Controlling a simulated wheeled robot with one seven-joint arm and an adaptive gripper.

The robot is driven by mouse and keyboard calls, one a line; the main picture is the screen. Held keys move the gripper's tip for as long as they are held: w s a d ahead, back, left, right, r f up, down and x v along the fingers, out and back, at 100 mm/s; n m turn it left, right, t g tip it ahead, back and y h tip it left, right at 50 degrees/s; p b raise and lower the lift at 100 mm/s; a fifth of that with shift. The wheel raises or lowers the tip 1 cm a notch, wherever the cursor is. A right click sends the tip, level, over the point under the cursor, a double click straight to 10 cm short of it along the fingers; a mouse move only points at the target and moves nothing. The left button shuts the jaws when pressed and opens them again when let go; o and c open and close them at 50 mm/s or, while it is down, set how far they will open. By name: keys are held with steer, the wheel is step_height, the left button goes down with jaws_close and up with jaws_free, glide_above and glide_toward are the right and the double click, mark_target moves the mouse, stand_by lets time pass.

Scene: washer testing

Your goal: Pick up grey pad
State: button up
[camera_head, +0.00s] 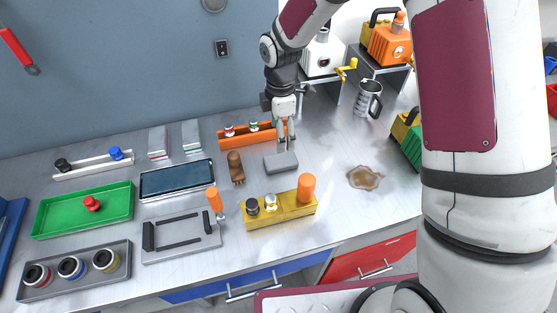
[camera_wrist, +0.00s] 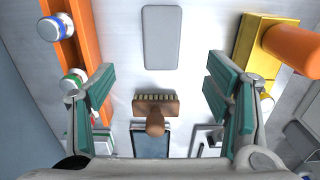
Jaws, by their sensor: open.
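The grey pad (camera_head: 281,162) is a small flat rounded block lying on the metal workbench, just below my gripper in the head view. It also shows in the wrist view (camera_wrist: 161,37) at the top centre, beyond the fingertips and between their lines. My gripper (camera_head: 285,142) points down over the pad's far side. In the wrist view my gripper (camera_wrist: 159,88) has its teal-padded fingers wide apart with nothing between them. Whether the fingertips touch the pad or bench cannot be told.
A brown brush (camera_head: 236,167) lies left of the pad. An orange rack (camera_head: 233,138) stands behind it, and a yellow block (camera_head: 290,213) with knobs stands in front. A brown spill (camera_head: 364,178) lies to the right. Bench between pad and spill is clear.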

mark_target(281, 159)
step_height(281, 159, down, 11)
steer(key=shift+s+d+p, duration=0.1)
steer(key=shift+p, duration=0.95)
steer(key=c, duration=1)
